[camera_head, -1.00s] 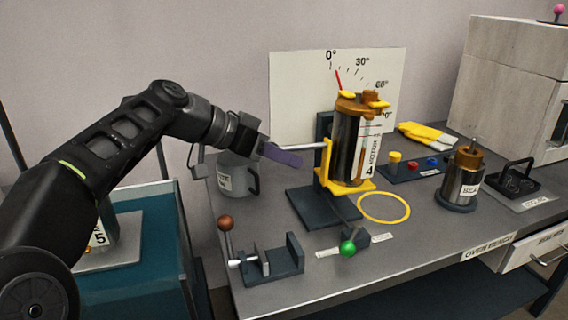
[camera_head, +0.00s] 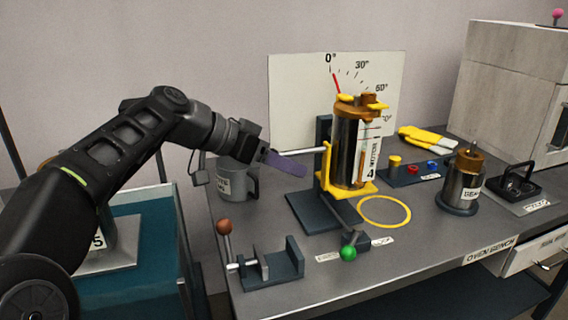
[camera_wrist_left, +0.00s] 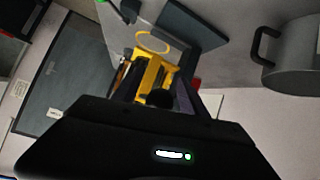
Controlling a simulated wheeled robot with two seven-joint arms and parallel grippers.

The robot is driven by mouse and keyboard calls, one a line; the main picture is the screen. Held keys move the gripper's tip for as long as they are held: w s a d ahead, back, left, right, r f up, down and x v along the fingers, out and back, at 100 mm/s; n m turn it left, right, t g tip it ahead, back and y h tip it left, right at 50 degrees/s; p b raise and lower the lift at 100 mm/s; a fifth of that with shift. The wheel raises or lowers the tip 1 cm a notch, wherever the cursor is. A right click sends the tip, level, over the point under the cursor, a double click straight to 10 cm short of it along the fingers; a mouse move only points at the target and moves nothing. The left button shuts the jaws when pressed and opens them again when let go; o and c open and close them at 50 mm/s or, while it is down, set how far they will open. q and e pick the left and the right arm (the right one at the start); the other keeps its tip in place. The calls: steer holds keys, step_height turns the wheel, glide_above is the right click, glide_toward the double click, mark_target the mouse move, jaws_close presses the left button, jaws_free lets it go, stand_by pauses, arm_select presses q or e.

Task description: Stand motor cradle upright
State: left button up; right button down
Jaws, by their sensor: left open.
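The motor cradle (camera_head: 327,179) is a yellow frame on a dark stand (camera_head: 320,211). It stands about upright in the head view, holding the dark cylindrical motor (camera_head: 346,152) with its brown top. A pale rod (camera_head: 311,150) sticks out from the cradle's left side. My left gripper (camera_head: 291,166) has purple fingers and is open, at the left of the cradle near the rod's end. Whether the fingers touch the rod is unclear. The left wrist view shows the yellow cradle (camera_wrist_left: 150,75) beyond the fingers, partly hidden by the gripper body. My right gripper is not in view.
A gauge board (camera_head: 290,95) stands behind, its red pointer near 0°. A grey mug (camera_head: 236,180) stands below my left wrist. A yellow ring (camera_head: 385,225), a clamp (camera_head: 272,268) and a green-knobbed lever (camera_head: 348,253) lie in front. A second cylinder (camera_head: 462,185) stands at the right.

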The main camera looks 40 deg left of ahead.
arm_select(q)
steer(key=p+v, duration=0.1)
steer(key=v, duration=0.6)
steer(key=shift+s+a+r, duration=0.15)
steer(key=shift+s+r, duration=0.1)
steer(key=shift+s, duration=0.05)
steer(key=shift+p, duration=0.3)
